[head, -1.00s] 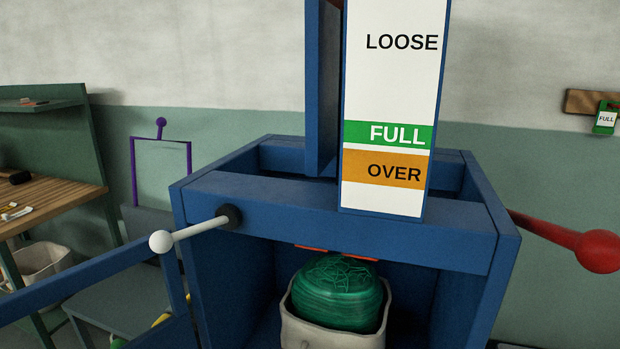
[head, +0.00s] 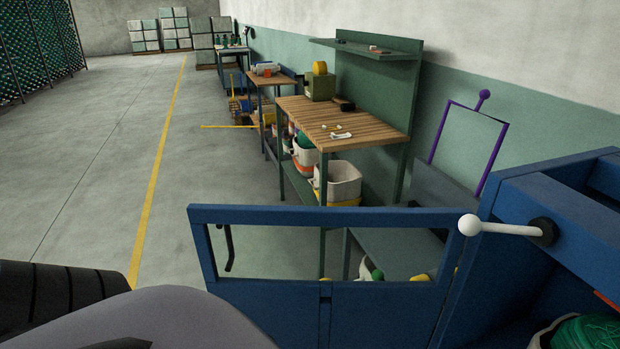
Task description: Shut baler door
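The blue baler door (head: 330,216) stands swung open to the left of the baler, its upper part an open frame and its lower part solid panel. A black handle (head: 229,250) hangs at the door's far-left side. The blue baler body (head: 560,200) is at the right edge, cut off by the picture. A white-knobbed lever (head: 470,225) sticks out leftward from its front beam. A green bundle (head: 585,334) in a pale container shows inside the baler at the bottom right. Neither of my grippers is in view.
A wooden-topped workbench (head: 345,122) with bins beneath stands behind the door along the wall. A purple frame (head: 446,135) rises behind the baler. Open concrete floor (head: 90,180) with a yellow line (head: 160,165) lies to the left. Parts of me fill the bottom left.

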